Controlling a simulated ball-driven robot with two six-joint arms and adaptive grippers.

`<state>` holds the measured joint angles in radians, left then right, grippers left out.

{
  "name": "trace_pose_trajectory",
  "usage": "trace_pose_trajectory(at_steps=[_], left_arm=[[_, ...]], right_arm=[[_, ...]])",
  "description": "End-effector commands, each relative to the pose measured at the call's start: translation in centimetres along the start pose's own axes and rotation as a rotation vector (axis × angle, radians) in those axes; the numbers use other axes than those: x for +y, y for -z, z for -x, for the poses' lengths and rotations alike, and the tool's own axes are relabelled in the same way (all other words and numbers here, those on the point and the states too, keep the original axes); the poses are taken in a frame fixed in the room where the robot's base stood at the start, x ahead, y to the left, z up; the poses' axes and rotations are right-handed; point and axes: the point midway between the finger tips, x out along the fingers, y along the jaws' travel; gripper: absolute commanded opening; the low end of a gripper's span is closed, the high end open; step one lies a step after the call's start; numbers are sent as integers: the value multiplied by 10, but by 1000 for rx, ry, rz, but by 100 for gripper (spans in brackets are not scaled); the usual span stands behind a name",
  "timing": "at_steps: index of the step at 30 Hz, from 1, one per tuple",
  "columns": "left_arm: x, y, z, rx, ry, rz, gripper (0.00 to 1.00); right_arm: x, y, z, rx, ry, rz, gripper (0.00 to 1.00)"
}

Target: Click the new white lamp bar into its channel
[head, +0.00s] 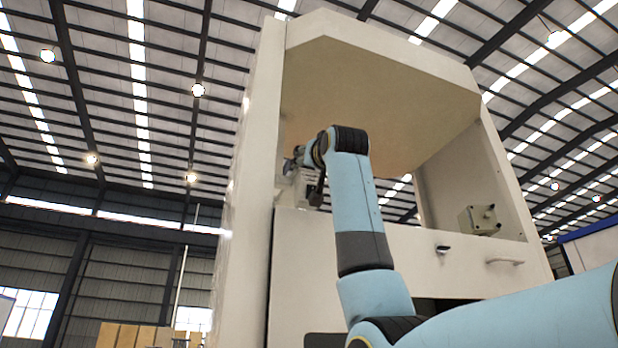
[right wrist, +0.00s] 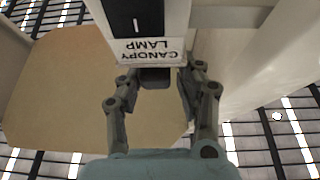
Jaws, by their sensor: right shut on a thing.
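My right gripper (right wrist: 157,80) is in the right wrist view, its fingers just below a white plate marked CANOPY LAMP (right wrist: 150,51), which reads upside down. A dark block (right wrist: 155,78) shows between the fingertips; what the jaws hold is not clear. In the head view my right gripper (head: 291,166) reaches into the upper opening of the cream cabinet (head: 258,190), under the canopy (head: 370,100), near its left wall. I cannot make out the white lamp bar or its channel in either view. My left gripper is not in view.
A black switch (right wrist: 137,18) sits beside the label. A small grey box (head: 480,220) stands at the right of the opening. A handle (head: 505,262) and a dark catch (head: 442,249) are on the front panel. The opening's middle right is free.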

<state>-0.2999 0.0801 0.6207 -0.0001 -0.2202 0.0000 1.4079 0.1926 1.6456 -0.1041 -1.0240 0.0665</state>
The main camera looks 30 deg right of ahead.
Motion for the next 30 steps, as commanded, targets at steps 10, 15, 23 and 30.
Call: trace_pose_trajectory(at_steps=[10,15,23,30], left_arm=[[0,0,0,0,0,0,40],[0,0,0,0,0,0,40],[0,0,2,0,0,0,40],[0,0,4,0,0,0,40]], right_arm=[[0,1,0,2,0,0,0],[0,1,0,2,0,0,0],[0,0,-3,1,0,0,0],[0,-2,-5,1,-1,0,0]])
